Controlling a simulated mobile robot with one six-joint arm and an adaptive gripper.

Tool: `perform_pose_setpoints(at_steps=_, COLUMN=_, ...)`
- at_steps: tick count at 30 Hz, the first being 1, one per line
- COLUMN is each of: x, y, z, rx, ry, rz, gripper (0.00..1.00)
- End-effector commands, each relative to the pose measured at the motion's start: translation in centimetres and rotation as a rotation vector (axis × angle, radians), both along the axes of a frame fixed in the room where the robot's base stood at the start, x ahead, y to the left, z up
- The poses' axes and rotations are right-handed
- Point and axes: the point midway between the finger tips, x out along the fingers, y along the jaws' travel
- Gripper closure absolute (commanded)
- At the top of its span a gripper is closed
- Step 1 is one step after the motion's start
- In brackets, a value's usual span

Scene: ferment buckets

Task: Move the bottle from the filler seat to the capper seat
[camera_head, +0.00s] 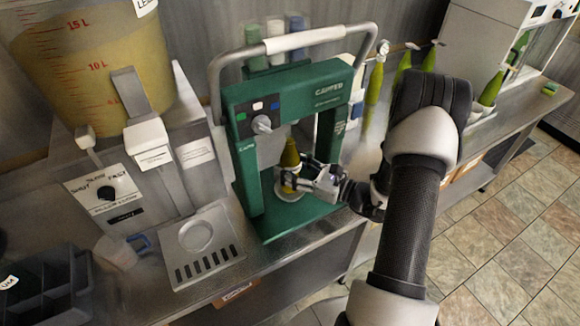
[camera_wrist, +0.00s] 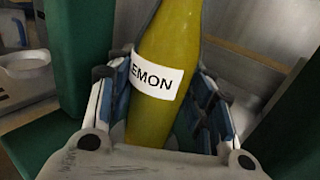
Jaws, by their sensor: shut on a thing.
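The bottle (camera_head: 290,156) is yellow-green with a white label ending in "EMON". It stands upright inside the green capper frame, over the round white capper seat (camera_head: 288,191). I cannot tell whether its base touches the seat. My gripper (camera_head: 301,180) reaches in from the right and is shut on the bottle. In the wrist view the bottle (camera_wrist: 150,112) sits between both fingers, with its top cut off by the picture edge. The capper (camera_head: 246,190) is a green frame with a knob and coloured buttons. The filler seat (camera_head: 196,236) at left is a round, empty plate.
The filler's big bucket (camera_head: 85,60) of yellow liquid stands at back left, with a tap above its seat. Several green bottles (camera_head: 374,84) stand behind right. My arm spans the right side.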

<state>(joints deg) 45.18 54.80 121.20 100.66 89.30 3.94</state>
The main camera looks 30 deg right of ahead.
Motion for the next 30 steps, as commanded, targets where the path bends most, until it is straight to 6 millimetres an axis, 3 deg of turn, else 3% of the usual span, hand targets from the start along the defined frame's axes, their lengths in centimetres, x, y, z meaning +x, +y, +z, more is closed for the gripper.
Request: perform_pose_setpoints(at_steps=30, x=0.01, y=-0.02, z=-0.92, rx=0.001, ry=-0.003, rz=0.000, gripper=0.96)
